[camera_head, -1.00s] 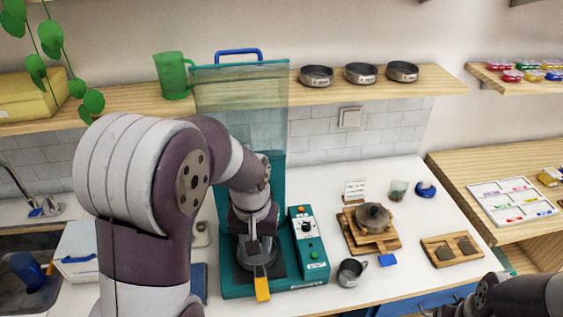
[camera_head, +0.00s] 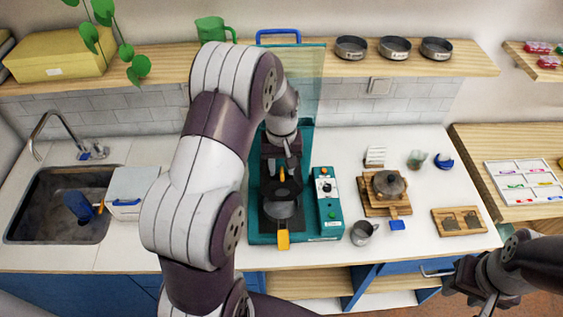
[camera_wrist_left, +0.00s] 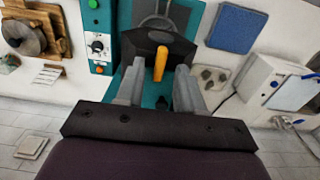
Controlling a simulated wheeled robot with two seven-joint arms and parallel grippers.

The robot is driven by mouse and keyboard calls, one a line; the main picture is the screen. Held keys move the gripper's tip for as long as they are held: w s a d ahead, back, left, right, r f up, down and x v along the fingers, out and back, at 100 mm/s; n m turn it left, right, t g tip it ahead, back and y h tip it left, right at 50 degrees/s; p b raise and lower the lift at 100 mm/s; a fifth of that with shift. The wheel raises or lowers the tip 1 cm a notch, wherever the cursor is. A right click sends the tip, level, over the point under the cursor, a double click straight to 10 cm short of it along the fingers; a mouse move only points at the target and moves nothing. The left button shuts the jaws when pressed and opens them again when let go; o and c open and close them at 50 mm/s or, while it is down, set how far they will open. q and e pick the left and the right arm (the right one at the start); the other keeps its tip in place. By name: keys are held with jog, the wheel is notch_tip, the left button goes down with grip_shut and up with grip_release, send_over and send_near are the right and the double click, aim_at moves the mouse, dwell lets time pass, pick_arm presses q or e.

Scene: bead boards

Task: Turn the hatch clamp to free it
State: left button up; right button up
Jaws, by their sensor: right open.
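A teal machine (camera_head: 262,238) stands on the counter, with a clear greenish panel (camera_head: 308,85) upright at its back. An orange lever (camera_wrist_left: 160,63) on a dark block, which looks like the hatch clamp, shows in the left wrist view; its tip (camera_head: 281,173) shows small in the head view. My left gripper (camera_wrist_left: 157,88) is open, its two fingers apart on either side of the lever in the picture. I cannot tell whether they touch it. A second orange handle (camera_head: 283,240) sticks out at the machine's front. My right gripper (camera_head: 468,290) is open and empty at the lower right.
A teal control box (camera_head: 328,205) stands against the machine's right side. A metal cup (camera_head: 362,233), a wooden stand (camera_head: 374,203) and a wooden tray (camera_head: 447,224) are further right. A white box (camera_head: 130,190) and the sink (camera_head: 58,200) lie left.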

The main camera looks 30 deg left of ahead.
pick_arm(q)
jog(key=shift+f, duration=0.2)
jog(key=shift+d, duration=0.15)
grip_shut()
